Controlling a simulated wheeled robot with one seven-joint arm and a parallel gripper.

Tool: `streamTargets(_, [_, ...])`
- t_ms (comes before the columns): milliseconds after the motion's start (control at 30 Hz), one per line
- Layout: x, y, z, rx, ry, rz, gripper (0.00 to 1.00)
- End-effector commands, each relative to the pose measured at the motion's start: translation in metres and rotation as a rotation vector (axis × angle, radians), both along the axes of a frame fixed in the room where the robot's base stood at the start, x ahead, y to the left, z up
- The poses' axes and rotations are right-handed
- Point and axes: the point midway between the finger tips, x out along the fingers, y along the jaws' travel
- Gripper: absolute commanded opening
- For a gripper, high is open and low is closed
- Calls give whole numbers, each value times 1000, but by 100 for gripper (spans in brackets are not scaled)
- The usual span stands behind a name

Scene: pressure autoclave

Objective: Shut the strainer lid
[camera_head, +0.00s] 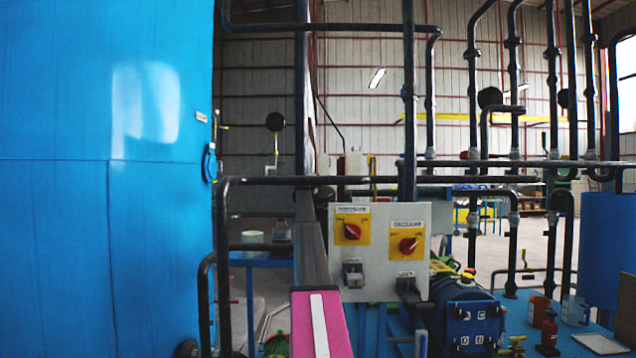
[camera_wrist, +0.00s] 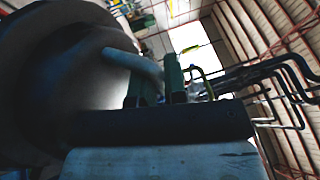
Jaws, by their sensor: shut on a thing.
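In the wrist view a large dark grey round body (camera_wrist: 50,75) fills the left side, very close to the camera; it looks like the strainer lid. A pale curved handle (camera_wrist: 130,60) stands out from it. My gripper (camera_wrist: 157,85) has its two dark green fingers at the handle's right end and is shut on it. The lid's rim and its seat are not clear in this view, so I cannot tell how far open it stands. In the head view I cannot make out the lid or my gripper.
In the head view a large blue vessel (camera_head: 100,180) fills the left. A grey control panel (camera_head: 380,250) with red knobs stands mid-picture, with a blue machine (camera_head: 465,310) to its right. Black pipes (camera_head: 340,180) cross ahead. Small bottles (camera_head: 550,328) stand at the lower right.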

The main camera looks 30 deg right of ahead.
Motion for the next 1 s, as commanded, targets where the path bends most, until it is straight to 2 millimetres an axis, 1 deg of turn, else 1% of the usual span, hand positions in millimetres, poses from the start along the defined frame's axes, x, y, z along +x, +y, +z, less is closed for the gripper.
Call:
streamTargets(33, [5, 6, -1, 5, -5, 16, 0])
streamTargets(333, [5, 7, -1, 7, -5, 16, 0])
streamTargets(367, [5, 7, -1, 7, -5, 17, 22])
streamTargets(633, [3, 6, -1, 3, -2, 14, 22])
streamTargets(767, [0, 9, -2, 2, -1, 13, 22])
streamTargets(867, [-6, 16, -3, 2, -1, 13, 22])
streamTargets(1000, [-18, 32, -8, 3, -2, 13, 22])
